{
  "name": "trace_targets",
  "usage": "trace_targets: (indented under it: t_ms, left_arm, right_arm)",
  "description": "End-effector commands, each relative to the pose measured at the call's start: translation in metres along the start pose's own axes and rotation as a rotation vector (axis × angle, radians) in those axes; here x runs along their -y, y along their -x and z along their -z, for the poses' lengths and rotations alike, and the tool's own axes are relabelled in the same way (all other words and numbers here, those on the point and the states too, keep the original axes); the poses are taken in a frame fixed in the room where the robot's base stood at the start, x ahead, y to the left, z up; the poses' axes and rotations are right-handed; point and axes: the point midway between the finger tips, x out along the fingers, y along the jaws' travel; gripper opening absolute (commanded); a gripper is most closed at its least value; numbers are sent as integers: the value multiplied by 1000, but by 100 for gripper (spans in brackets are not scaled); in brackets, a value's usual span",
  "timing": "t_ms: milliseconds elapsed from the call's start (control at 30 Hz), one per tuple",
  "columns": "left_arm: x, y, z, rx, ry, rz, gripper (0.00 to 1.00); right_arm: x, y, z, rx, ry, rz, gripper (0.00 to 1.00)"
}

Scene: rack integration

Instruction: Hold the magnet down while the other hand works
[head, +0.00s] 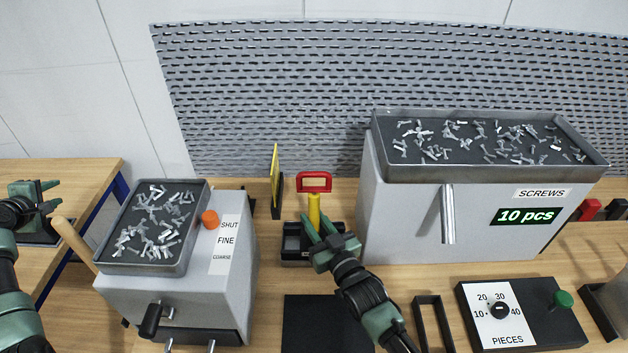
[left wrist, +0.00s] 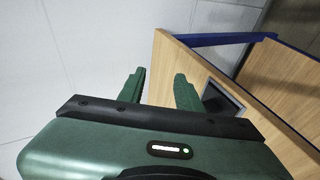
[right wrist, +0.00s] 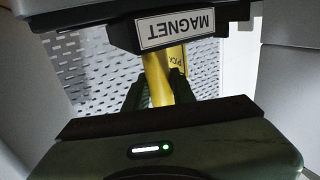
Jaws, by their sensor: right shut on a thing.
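The magnet tool has a red loop handle (head: 314,182) and a yellow stem (head: 314,206). It is upright at a small dark tray (head: 292,246) between the two grey machines. My right gripper (head: 321,226) is shut on the yellow stem below the handle. In the right wrist view, the stem (right wrist: 158,80) runs between the fingers, near a black block labelled MAGNET (right wrist: 180,30). The stem's lower end is hidden in the head view. My left gripper (head: 42,196) is open and empty at the far left; its fingers are apart in the left wrist view (left wrist: 158,88).
A grey feeder with a screw-filled tray (head: 200,262) and orange knob (head: 210,218) stands left. A larger SCREWS machine (head: 390,215) showing 10 pcs stands right. A dial box (head: 545,325) and a black pad (head: 318,325) lie in front. A yellow plate (head: 275,172) stands behind.

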Motion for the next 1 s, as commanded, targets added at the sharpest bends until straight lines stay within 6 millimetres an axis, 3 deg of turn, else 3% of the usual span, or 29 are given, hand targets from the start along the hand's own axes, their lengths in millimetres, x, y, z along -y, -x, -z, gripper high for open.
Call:
trace_targets:
  t_ms: [33, 267, 500, 700, 1000]
  left_arm:
    - [-28, 5, -4, 20, 26, -37, 34]
    - [-134, 31, -39, 139, 86, -155, 34]
    - [-223, 61, -113, 306, -3, -226, 34]
    - [-269, 82, -200, 458, -207, -252, 34]
    - [-297, 118, -342, 679, -664, -296, 34]
  right_arm:
    - [1, 2, -7, 16, -1, 1, 0]
    - [1, 2, -7, 16, -1, 1, 0]
    - [1, 2, -8, 16, -1, 1, 0]
    - [1, 2, -8, 17, -1, 1, 0]
    - [1, 2, -8, 17, -1, 1, 0]
